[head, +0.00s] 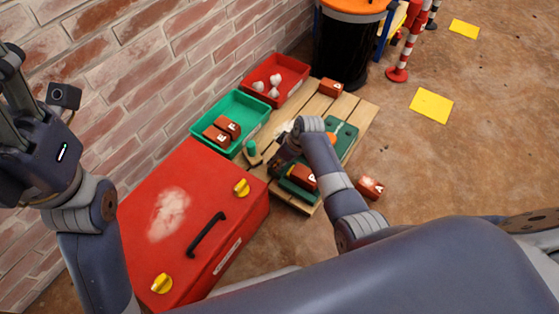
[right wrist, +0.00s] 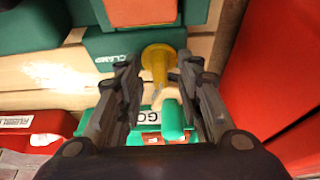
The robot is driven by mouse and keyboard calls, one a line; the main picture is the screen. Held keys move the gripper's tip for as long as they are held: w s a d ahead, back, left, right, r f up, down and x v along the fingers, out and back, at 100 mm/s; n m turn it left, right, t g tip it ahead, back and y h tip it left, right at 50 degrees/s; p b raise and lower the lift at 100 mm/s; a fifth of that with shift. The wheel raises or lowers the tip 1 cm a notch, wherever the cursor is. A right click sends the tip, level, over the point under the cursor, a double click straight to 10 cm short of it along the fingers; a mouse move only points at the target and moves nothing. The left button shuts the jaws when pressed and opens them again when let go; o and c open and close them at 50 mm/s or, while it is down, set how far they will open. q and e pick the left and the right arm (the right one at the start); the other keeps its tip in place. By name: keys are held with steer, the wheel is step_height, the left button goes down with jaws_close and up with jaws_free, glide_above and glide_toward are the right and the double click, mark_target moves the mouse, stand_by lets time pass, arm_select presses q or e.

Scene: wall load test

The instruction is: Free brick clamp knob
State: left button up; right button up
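In the right wrist view a yellow knob (right wrist: 158,58) stands out from a green clamp (right wrist: 110,45) marked CLAMP. A red-brown brick (right wrist: 140,10) sits in the green holder above it. My right gripper (right wrist: 160,85) is open, with one finger on each side of the knob's line and gaps to both. In the head view my right gripper (head: 282,168) is at the left end of the clamp, beside the brick (head: 303,177); my arm hides the knob there. My left gripper (head: 14,100) is raised at the upper left, partly cut off by the frame.
A wooden pallet (head: 360,120) carries a green board (head: 346,141). Behind are a green tray (head: 262,107) with bricks and a red tray (head: 293,69) with pale lumps. A red case (head: 190,235) stands close on the left. A loose brick (head: 370,188) lies right of the pallet.

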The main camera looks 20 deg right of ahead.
jaws_close()
